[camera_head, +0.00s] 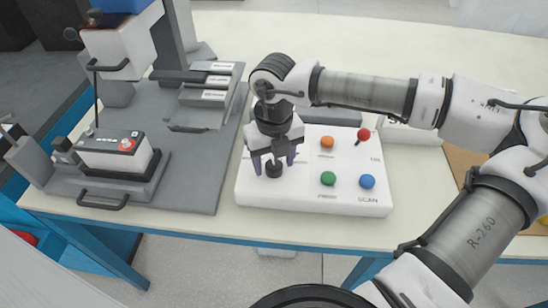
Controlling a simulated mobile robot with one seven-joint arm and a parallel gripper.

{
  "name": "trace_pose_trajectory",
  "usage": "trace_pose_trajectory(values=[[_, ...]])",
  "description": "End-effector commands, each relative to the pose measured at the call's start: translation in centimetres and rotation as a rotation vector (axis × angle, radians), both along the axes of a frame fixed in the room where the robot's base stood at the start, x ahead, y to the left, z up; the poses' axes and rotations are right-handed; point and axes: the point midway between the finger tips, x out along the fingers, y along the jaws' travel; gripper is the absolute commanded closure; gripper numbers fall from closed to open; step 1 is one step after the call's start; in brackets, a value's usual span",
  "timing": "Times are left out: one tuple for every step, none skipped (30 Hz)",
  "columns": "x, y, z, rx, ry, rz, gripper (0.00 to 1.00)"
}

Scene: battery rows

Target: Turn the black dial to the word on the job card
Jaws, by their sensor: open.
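The black dial (274,170) stands at the left front of a white control panel (310,201). My gripper (274,163) points down at the dial, with its two purple-grey fingers open on the left and right of it. I cannot tell whether the fingers touch the dial. The words around the dial are hidden by my gripper or too small to read, so its setting cannot be told. No job card can be made out.
The panel also has an orange button (327,141), a green button (328,178), a blue button (367,181) and a red-knobbed lever (363,134). A battery (118,155) sits in a grey fixture at left. My arm covers the right side.

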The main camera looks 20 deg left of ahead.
Motion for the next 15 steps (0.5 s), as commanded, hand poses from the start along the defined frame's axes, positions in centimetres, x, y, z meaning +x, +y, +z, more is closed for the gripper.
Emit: trace_pose_trajectory(values=[[-0.01, 0.01, -0.05, 0.0, 0.0, 0.0, 0.43], [0.0, 0.01, -0.06, 0.0, 0.0, 0.0, 0.43], [0.0, 0.01, -0.05, 0.0, 0.0, 0.0, 0.43], [0.0, 0.01, -0.05, 0.001, -0.001, 0.0, 0.43], [0.0, 0.01, -0.04, 0.001, -0.001, 0.0, 0.43], [0.0, 0.01, -0.04, 0.001, -0.001, 0.0, 0.43], [0.0, 0.01, -0.03, 0.001, -0.001, 0.0, 0.46], [0.0, 0.01, -0.03, 0.001, -0.001, 0.0, 0.49], [0.0, 0.01, -0.03, 0.001, -0.001, 0.0, 0.55], [0.0, 0.01, -0.02, 0.001, -0.001, 0.0, 0.59], [0.0, 0.01, -0.02, 0.001, -0.001, 0.001, 0.63], [0.0, 0.01, -0.02, 0.001, -0.001, 0.001, 0.68], [0.0, 0.01, -0.01, 0.001, -0.001, 0.001, 0.72], [0.0, 0.01, -0.01, 0.001, -0.001, 0.001, 0.76], [0.0, 0.01, -0.01, 0.001, -0.001, 0.001, 0.81]])
